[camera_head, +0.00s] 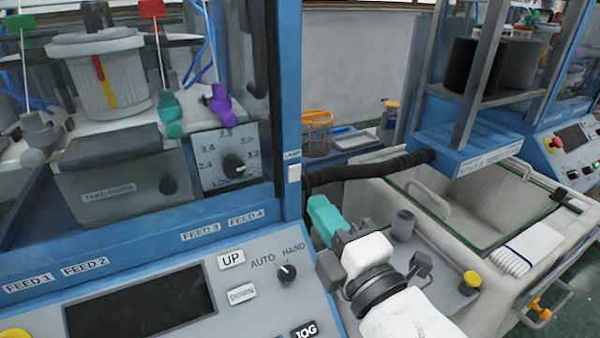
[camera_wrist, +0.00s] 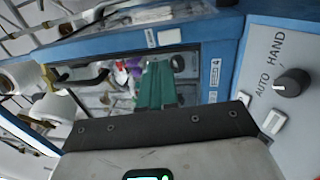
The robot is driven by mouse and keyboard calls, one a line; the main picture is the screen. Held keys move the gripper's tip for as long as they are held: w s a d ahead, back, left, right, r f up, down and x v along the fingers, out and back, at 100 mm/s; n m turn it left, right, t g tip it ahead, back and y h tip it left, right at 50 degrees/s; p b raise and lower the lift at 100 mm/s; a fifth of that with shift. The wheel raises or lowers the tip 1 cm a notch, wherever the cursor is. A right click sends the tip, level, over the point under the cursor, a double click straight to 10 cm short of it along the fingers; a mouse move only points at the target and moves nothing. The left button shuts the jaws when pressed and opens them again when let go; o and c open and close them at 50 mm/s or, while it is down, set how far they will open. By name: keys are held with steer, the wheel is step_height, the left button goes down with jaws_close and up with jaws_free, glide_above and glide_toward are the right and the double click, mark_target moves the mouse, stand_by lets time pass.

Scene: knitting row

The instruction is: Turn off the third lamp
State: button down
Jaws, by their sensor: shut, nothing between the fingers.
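A small white switch (camera_head: 294,173) sits on the blue corner post of the near knitting machine, under a small label that seems to read LAMP. The fingers (camera_wrist: 157,70) also show in the wrist view.
The near machine's control panel (camera_head: 140,304) has UP, DOWN and JOG buttons and an AUTO/HAND knob (camera_head: 286,273). A black hose (camera_head: 370,168) runs behind my gripper. An open grey bin (camera_head: 470,205) and another blue machine (camera_head: 570,150) stand to the right.

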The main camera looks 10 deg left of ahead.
mark_target(291, 168)
steer(key=p+x, duration=0.1)
steer(key=x, duration=0.6)
steer(key=shift+w+a+p, duration=0.15)
steer(key=shift+w+p, duration=0.05)
steer(key=shift+p, duration=0.15)
steer(key=shift+w+r+p, duration=0.2)
steer(key=shift+r+p, duration=0.25)
steer(key=shift+p, duration=0.4)
steer(key=shift+a+f+b, duration=0.1)
steer(key=shift+f+b, duration=0.2)
steer(key=shift+f, duration=0.05)
steer(key=shift+s, duration=0.1)
